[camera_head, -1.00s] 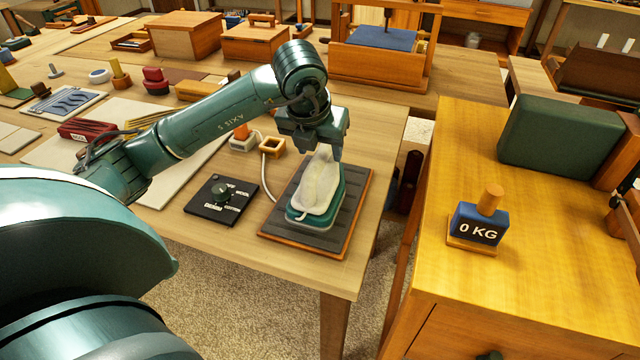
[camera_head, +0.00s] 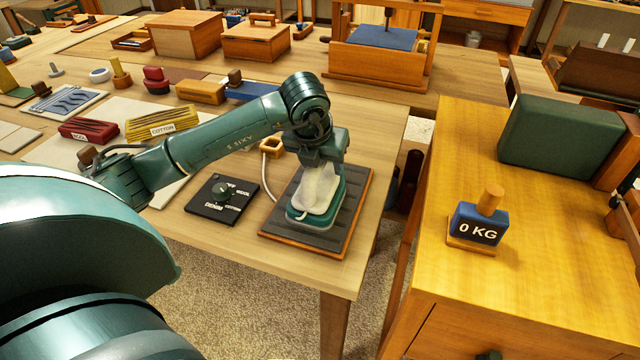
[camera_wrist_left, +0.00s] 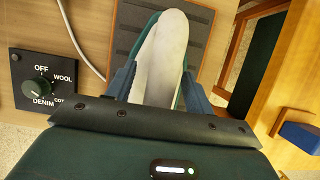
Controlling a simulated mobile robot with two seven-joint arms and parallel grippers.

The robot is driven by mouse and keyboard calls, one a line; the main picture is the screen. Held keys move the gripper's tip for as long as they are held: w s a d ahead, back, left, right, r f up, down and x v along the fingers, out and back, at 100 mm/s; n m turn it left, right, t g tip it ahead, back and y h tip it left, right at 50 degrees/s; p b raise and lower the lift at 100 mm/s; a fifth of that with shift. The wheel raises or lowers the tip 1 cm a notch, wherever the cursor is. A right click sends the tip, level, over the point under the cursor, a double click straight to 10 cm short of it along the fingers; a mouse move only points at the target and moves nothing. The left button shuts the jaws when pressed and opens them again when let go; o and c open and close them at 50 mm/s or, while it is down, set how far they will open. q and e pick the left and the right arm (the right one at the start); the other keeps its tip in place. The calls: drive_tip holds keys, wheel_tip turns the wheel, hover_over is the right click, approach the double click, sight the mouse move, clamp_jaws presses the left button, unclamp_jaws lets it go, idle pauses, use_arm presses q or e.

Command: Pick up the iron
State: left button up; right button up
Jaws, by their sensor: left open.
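The iron (camera_head: 317,196) has a white upper body and a green base. It rests on a dark ribbed pad with a wooden rim (camera_head: 345,236) near the table's front right corner. My left gripper (camera_head: 322,172) is lowered over the iron from above. In the left wrist view, the fingers of my left gripper (camera_wrist_left: 157,88) stand open on either side of the white body of the iron (camera_wrist_left: 163,58). I cannot tell whether they touch it. My right gripper is not in view.
A black dial panel (camera_head: 222,198) lies left of the pad, with a pale cord (camera_head: 268,178) between them. A small wooden square frame (camera_head: 272,146) is behind. A blue 0 KG weight (camera_head: 478,224) stands on the wooden cabinet at right, across a gap from the table.

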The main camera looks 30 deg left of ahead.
use_arm(q)
drive_tip(key=shift+f, duration=0.2)
drive_tip(key=shift+c, duration=0.4)
clamp_jaws()
idle(0.4)
idle(0.8)
drive_tip(key=shift+r, duration=0.1)
